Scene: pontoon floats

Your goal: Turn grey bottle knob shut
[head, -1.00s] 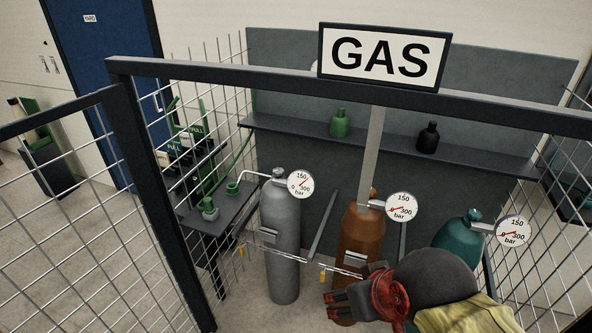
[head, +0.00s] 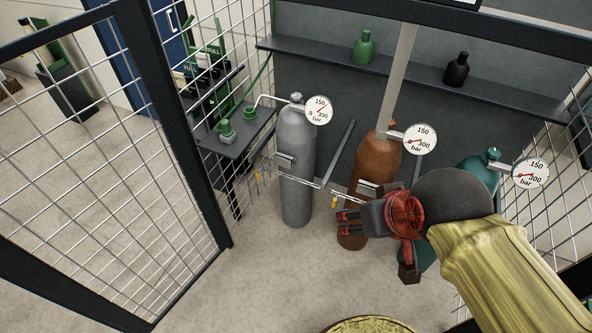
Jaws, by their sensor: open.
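The grey bottle (head: 297,170) stands upright inside the gas cage, left of the brown bottle (head: 378,155). Its small grey knob (head: 296,97) sits on top, beside a pipe and a round gauge (head: 318,110). My gripper (head: 345,222) is open and empty. It points left, in front of the brown bottle's lower part, low and to the right of the grey bottle, well below the knob and apart from it. My arm hides much of the teal bottle (head: 479,170).
Chains (head: 300,180) run across the bottles. A small side table (head: 240,130) with green caps stands left of the grey bottle. Mesh panels (head: 100,150) flank the opening. A shelf (head: 410,77) behind carries a green and a black bottle. The floor in front is clear.

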